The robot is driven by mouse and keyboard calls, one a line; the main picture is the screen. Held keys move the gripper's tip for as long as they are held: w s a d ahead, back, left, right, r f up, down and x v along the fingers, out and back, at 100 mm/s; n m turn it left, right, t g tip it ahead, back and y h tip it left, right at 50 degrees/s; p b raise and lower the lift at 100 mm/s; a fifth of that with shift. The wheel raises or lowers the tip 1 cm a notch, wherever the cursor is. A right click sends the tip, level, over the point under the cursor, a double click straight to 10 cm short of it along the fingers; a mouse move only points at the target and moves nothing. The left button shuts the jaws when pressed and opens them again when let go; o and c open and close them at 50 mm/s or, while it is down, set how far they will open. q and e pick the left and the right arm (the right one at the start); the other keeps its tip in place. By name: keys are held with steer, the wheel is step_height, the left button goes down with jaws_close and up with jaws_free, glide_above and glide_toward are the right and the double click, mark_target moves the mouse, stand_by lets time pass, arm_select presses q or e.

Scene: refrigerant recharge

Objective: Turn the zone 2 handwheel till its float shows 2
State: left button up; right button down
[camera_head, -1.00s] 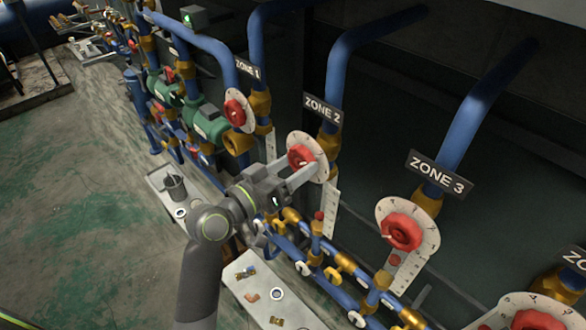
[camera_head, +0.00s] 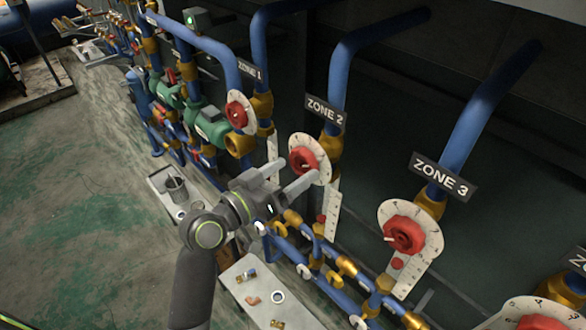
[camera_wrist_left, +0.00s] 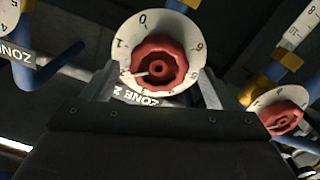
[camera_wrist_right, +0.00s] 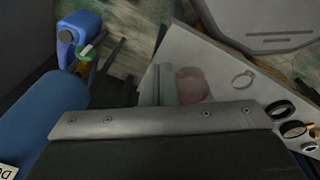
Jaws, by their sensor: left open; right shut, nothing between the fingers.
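The zone 2 handwheel (camera_head: 304,160) is a red knob on a round white dial (camera_head: 321,155) below the ZONE 2 sign (camera_head: 326,113). My left gripper (camera_head: 299,174) is open in front of it. In the left wrist view the handwheel (camera_wrist_left: 160,62) sits beyond and between the spread fingers (camera_wrist_left: 155,86), apparently free of them. Its white pointer points left; the numeral there is hard to read. A red float (camera_head: 321,219) shows beside the white scale (camera_head: 333,207) under the dial; its reading is too small to tell. My right gripper (camera_wrist_right: 157,85) is shut and empty.
The zone 1 handwheel (camera_head: 237,115) and zone 3 handwheel (camera_head: 403,233) flank zone 2. Blue pipes and brass valves run below. A white tray (camera_head: 245,268) with small fittings lies beneath. A blue jug (camera_wrist_right: 82,35) shows in the right wrist view.

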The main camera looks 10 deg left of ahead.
arm_select(q)
steer(key=shift+v, duration=2.95)
steer(key=w+a+f+n+g+y+b, duration=0.1)
steer(key=a+f+n+g+y, duration=0.2)
steer(key=f, duration=1.3)
steer(key=w+a+f+n+g+y+b, duration=0.1)
steer(key=a+f+y+b, duration=0.3)
steer(key=f, duration=1.1)
steer(key=s+a+f+g+y, duration=0.1)
steer(key=s+a+f, duration=0.1)
steer(key=s+f, duration=0.35)
steer(key=s+a+f+g, duration=0.2)
steer(key=f, duration=0.7)
steer(key=s+a+f+g+y, duration=0.1)
steer(key=s+f, duration=0.3)
steer(key=f, duration=0.3)
steer(key=s+a+f+g, duration=0.1)
steer(key=s+f+g, duration=0.1)
steer(key=s+f, duration=0.3)
steer(key=s+a+f+g+y+b, duration=0.1)
steer(key=s+f, duration=0.5)
steer(key=s, duration=0.7)
steer(key=s+a+f+g+b, duration=0.1)
steer(key=s+a+f+g, duration=0.1)
steer(key=s+f, duration=0.3)
steer(key=s, duration=0.4)
steer(key=shift+s+f+m+g+y, duration=0.3)
steer(key=shift+s+m+g+y, duration=0.05)
steer(key=shift+m+g+y, duration=0.05)
